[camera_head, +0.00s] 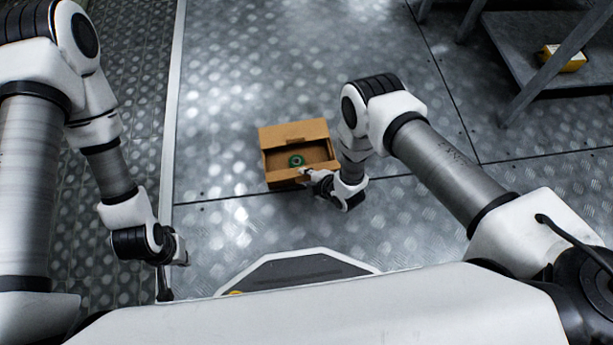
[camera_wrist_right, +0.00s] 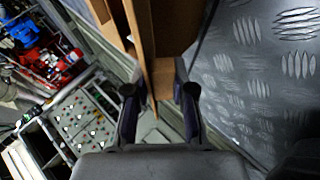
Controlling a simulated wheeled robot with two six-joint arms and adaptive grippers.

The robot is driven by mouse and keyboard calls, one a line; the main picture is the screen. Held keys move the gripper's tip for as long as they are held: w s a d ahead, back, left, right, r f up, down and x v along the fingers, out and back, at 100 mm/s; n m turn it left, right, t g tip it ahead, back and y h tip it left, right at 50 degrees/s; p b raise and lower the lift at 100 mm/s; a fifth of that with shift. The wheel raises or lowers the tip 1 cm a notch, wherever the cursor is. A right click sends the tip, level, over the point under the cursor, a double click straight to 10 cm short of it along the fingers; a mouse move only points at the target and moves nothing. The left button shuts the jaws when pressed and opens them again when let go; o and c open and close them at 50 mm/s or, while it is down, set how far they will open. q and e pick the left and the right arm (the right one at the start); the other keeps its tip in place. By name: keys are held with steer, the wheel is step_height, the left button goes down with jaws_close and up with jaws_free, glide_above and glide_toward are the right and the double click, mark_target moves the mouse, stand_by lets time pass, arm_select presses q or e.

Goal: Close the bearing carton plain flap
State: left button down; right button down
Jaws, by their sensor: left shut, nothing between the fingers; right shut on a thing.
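The bearing carton (camera_head: 268,165), an open brown cardboard box, sits on the metal floor at the centre of the head view. A green ring-shaped object (camera_head: 296,161) lies inside it. The far flap (camera_head: 293,132) stands open at the back. My right gripper (camera_head: 306,173) is at the carton's near right side, shut on a cardboard flap. In the right wrist view, cardboard (camera_wrist_right: 146,50) runs between its fingers (camera_wrist_right: 158,92). I cannot tell whether this is the plain flap. My left gripper (camera_head: 166,290) is shut and empty, low at the left, away from the carton.
A grey metal shelf or bench (camera_head: 545,55) stands at the upper right with a yellow box (camera_head: 563,58) on it. The floor left of and behind the carton is clear. The right wrist view shows a red crate (camera_wrist_right: 50,65) and a perforated tray (camera_wrist_right: 85,118).

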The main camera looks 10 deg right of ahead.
steer(key=shift+s+f, duration=0.1)
steer(key=shift+s, duration=0.05)
steer(key=c, duration=1)
jaws_free()
steer(key=shift+c, duration=0.2)
steer(key=shift+s+d+r, duration=0.15)
steer(key=shift+d+r, duration=0.05)
steer(key=shift+r, duration=0.1)
steer(key=v, duration=1.1)
steer(key=shift+s, duration=0.15)
